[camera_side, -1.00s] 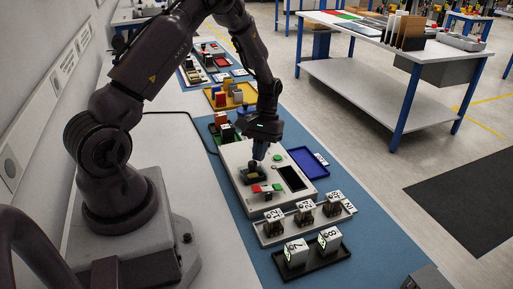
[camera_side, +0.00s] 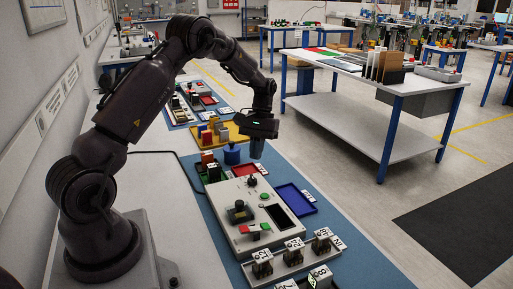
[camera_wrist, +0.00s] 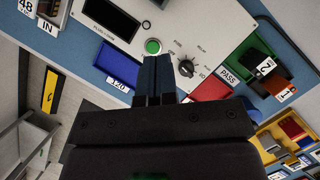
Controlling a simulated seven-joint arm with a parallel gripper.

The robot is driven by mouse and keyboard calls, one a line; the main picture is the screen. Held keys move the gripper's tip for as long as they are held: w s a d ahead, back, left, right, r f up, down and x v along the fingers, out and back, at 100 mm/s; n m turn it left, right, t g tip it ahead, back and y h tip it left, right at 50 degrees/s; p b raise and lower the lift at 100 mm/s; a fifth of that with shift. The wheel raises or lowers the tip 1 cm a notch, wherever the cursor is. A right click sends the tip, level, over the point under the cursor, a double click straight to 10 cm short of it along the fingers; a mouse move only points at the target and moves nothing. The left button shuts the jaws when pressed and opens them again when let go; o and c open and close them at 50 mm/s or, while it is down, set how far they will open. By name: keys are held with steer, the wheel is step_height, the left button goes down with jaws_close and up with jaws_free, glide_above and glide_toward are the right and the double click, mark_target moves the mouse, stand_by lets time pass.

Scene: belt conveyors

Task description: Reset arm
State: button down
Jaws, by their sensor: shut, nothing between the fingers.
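My gripper (camera_side: 257,148) is shut and empty. In the side view it hangs pointing down above the back end of the white test box (camera_side: 228,222), apart from it. In the wrist view my gripper's dark fingers (camera_wrist: 154,82) are together, in front of the box panel, near a green button (camera_wrist: 153,46) and a black knob (camera_wrist: 187,67). The black fixture (camera_side: 239,211) on the box shows no part standing in it.
A blue tray (camera_side: 294,198) lies right of the box and a red tray (camera_side: 249,169) behind it. A blue cylinder (camera_side: 232,154) stands behind near a yellow tray (camera_side: 216,134). A grey rack (camera_side: 290,263) holds several numbered parts in front.

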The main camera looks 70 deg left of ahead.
steer(key=s+d+r+m+t+y, duration=0.3)
steer(key=s+d+r+m+t, duration=0.6)
steer(key=s+d+r, duration=1.15)
steer(key=n+g, duration=0.5)
steer(key=g, duration=0.1)
glide_above(240, 209)
steer(key=d, duration=0.3)
step_height(240, 209, down, 9)
steer(key=w+a+f+n+g+h, duration=0.35)
steer(key=w+a+f, duration=0.45)
steer(key=a+f, duration=0.4)
steer(key=shift+n+t+y, duration=0.25)
steer(key=x, duration=0.8)
steer(key=shift+s+d+f, duration=0.1)
steer(key=shift+s, duration=0.1)
steer(key=shift+s+d+f, duration=0.2)
steer(key=shift+s+d, duration=0.8)
steer(key=shift+d, duration=0.05)
steer(key=shift+s+d, duration=0.45)
